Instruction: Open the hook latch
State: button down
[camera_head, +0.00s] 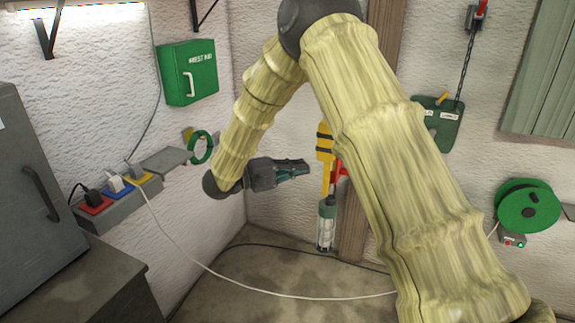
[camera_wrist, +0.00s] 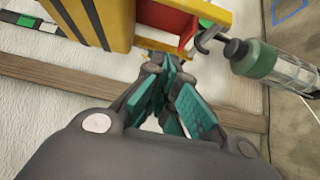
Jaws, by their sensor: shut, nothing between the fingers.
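A yellow block with black stripes (camera_head: 325,142) hangs before the back wall. It fills the upper left of the wrist view (camera_wrist: 88,18). A red part (camera_head: 340,172) is beside it, and shows within a yellow frame in the wrist view (camera_wrist: 165,17). A dark grey hook (camera_wrist: 209,36) sits at that frame's right end, by the top of a lamp with a green collar and clear body (camera_head: 326,225). I cannot tell whether the hook is closed. My gripper (camera_head: 305,167) is shut and empty, left of the yellow part. In the wrist view its teal-padded fingers (camera_wrist: 165,75) point just below the red part.
A wooden post (camera_head: 352,225) stands behind the lamp. A white cable (camera_head: 205,264) droops across the corner. A green wall box (camera_head: 187,72), a socket shelf (camera_head: 125,195) and a grey cabinet (camera_head: 35,200) are on the left. A green reel (camera_head: 528,207) is on the right.

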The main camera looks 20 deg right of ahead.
jog(key=s+d+p, duration=0.3)
jog(key=d, duration=0.3)
jog(key=shift+s+d, duration=0.15)
jog(key=shift+s, duration=0.05)
jog(key=shift+p, duration=0.35)
jog(key=shift+s+d+f, duration=0.3)
